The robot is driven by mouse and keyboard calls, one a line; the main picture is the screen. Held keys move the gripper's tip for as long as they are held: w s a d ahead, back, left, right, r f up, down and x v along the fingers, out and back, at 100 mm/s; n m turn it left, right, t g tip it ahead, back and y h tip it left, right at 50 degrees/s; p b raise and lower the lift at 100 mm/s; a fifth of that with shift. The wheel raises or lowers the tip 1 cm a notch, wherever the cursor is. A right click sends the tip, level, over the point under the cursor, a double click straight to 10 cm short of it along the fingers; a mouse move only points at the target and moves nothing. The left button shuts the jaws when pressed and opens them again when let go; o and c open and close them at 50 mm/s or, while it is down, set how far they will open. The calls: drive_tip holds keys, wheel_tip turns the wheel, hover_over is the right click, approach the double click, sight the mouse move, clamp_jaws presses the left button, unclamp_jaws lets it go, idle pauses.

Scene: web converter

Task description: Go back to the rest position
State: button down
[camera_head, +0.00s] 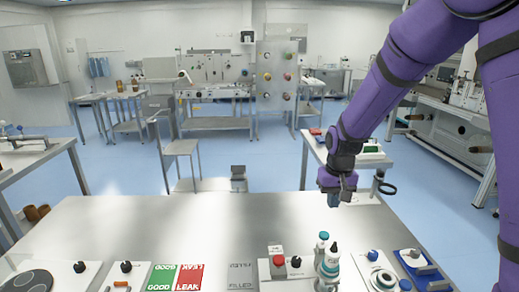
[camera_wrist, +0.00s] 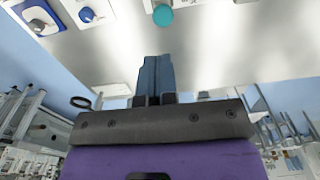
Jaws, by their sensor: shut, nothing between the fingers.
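My gripper (camera_head: 335,199) hangs at the end of my purple arm, over the right part of the metal table near its far edge in the head view. In the wrist view my gripper's blue-grey fingers (camera_wrist: 155,70) are pressed together with nothing between them. The fingers point down and stand clear of the objects on the table.
The metal table (camera_head: 160,225) is bare in its middle. A side table (camera_head: 370,160) stands behind my gripper.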

drive_tip(key=s+d+r+t, duration=0.1)
drive_tip(key=s+d+r, duration=0.1)
drive_tip(key=s+r, duration=0.5)
drive_tip(key=s+d+r+t, duration=0.1)
drive_tip(key=s+d+r, duration=0.1)
drive_tip(key=s+r, duration=0.5)
drive_tip(key=s+d+r+t, duration=0.1)
drive_tip(key=s+r, duration=0.3)
drive_tip(key=s, duration=0.3)
drive_tip(key=s+d+r+t, duration=0.1)
drive_tip(key=s+r, duration=0.3)
drive_tip(key=s, duration=0.3)
drive_tip(key=shift+s+d+t, duration=0.2)
drive_tip(key=shift+t, duration=0.2)
